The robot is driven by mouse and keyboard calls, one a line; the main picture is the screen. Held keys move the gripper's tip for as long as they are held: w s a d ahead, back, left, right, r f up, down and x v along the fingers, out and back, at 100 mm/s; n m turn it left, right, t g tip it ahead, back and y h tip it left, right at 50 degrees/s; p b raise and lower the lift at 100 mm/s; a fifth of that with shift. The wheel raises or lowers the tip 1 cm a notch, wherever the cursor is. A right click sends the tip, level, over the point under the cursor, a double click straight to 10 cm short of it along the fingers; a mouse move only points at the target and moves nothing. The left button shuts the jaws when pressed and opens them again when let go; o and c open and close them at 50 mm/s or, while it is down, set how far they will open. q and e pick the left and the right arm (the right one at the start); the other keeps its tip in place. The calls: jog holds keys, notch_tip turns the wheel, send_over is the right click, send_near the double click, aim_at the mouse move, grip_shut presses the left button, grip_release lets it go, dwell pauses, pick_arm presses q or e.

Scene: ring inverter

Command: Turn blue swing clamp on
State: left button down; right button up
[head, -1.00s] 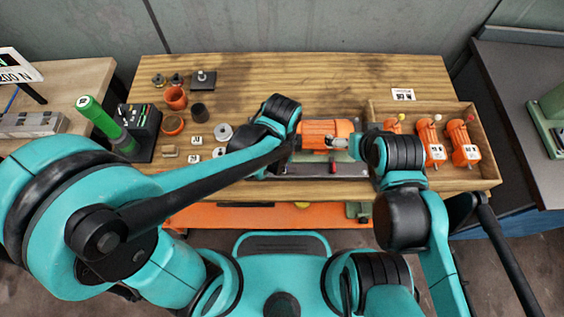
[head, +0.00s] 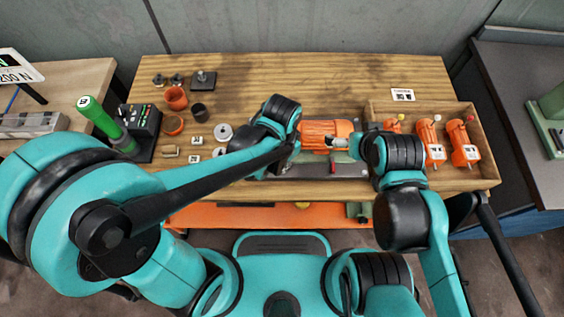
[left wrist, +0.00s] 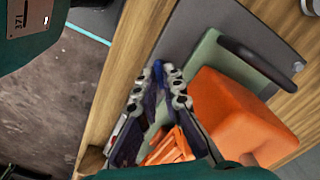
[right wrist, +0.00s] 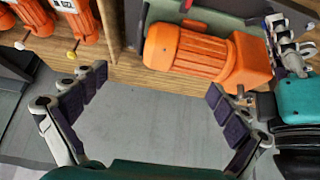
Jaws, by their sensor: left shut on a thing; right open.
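A small blue part (left wrist: 158,72), which looks like the blue swing clamp's handle, shows at my left fingertips in the left wrist view. My left gripper (left wrist: 161,86) is shut on it beside the fixture. The rest of the clamp is hidden by the fingers, and my arm covers it in the head view. An orange motor-like housing (head: 326,132) sits on the fixture; it also shows in the right wrist view (right wrist: 190,52) and left wrist view (left wrist: 235,115). My right gripper (right wrist: 158,84) is open and empty, its fingers apart near the housing.
A wooden tray (head: 485,165) at the right holds several orange units (head: 466,150) with coloured knobs. A black control box (head: 140,130) with a green cylinder (head: 92,112) stands at the left. Small parts and orange cups (head: 176,97) lie on the table. The back middle is clear.

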pick_arm(q)
jog(key=n, duration=0.5)
jog(key=shift+n, duration=2.5)
jog(key=c, duration=1.7)
grip_release()
notch_tip(320, 180, up, 12)
